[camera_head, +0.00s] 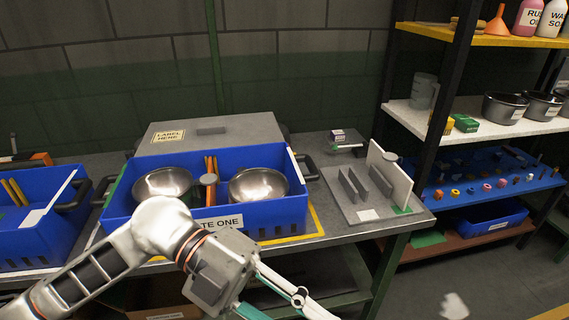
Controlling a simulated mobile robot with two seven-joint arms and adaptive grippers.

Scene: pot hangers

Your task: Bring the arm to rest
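My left arm (95,262) comes in from the lower left and crosses in front of the blue crate. My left gripper (277,302) is at the bottom centre, in front of the table's near edge and pointing down to the right. Its fingers are spread apart, with the tips cut off by the frame; nothing shows between the visible parts. It is clear of the objects on the table. My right gripper is not in view.
The blue crate (272,229) holds two metal bowls (258,185) (160,183) and orange dividers. A grey fixture with a white upright plate (390,172) stands to its right on the table (340,232). Another blue crate (35,243) is left. Shelves (470,135) stand right; floor there is mostly clear.

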